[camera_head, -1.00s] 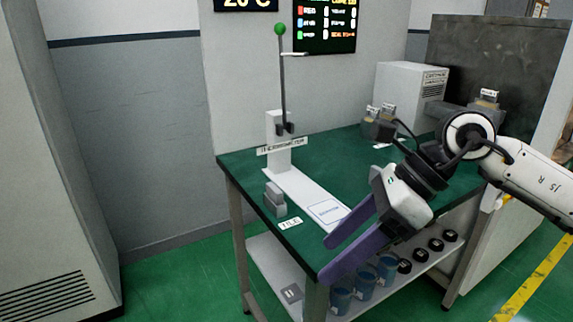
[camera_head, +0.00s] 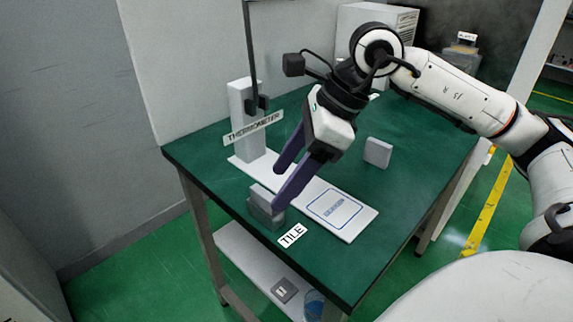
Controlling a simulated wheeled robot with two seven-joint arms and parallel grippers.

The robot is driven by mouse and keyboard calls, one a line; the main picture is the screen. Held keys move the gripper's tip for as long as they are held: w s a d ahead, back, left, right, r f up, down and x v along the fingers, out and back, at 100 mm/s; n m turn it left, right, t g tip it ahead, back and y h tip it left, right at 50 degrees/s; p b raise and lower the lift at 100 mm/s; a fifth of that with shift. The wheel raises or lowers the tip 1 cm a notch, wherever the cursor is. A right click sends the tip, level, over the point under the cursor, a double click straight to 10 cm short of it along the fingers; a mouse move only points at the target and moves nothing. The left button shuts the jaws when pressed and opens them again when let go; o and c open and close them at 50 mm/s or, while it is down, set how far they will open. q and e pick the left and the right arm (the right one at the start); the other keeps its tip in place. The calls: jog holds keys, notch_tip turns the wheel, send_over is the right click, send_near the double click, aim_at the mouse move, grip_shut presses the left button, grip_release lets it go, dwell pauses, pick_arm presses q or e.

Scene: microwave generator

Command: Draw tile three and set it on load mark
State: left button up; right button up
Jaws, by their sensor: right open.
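A grey tile block (camera_head: 262,212) stands on the green table near its front left edge, behind a white TILE label (camera_head: 292,235). It looks like a lighter piece in a darker holder; no number is readable on it. The load mark (camera_head: 334,208) is a blue-outlined square on the white base plate, with nothing on it. My right gripper (camera_head: 278,188) is open, its purple fingers pointing down left. The nearer fingertip overlaps the tile block in the picture; I cannot tell if it touches. My left gripper is not in view.
The thermometer post (camera_head: 246,115) with its sign stands at the back left of the plate. A grey upright block (camera_head: 378,152) stands on the table to the right. A small grey plate (camera_head: 284,290) and a blue cup (camera_head: 314,304) are on the lower shelf.

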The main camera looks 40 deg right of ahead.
aim_at(272, 195)
jog(key=b+x, duration=0.1)
jog(key=x, duration=0.5)
jog(key=shift+b, duration=0.35)
jog(key=shift+w+a+f, duration=0.15)
jog(key=shift+w+f, duration=0.05)
jog(key=shift+f, duration=0.3)
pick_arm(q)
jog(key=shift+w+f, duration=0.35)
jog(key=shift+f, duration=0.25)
pick_arm(e)
jog(key=shift+f, duration=0.1)
jog(key=shift+a, duration=0.1)
jog(key=c, duration=1)
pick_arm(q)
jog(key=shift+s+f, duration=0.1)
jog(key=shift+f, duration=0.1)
pick_arm(e)
jog(key=shift+c, duration=0.3)
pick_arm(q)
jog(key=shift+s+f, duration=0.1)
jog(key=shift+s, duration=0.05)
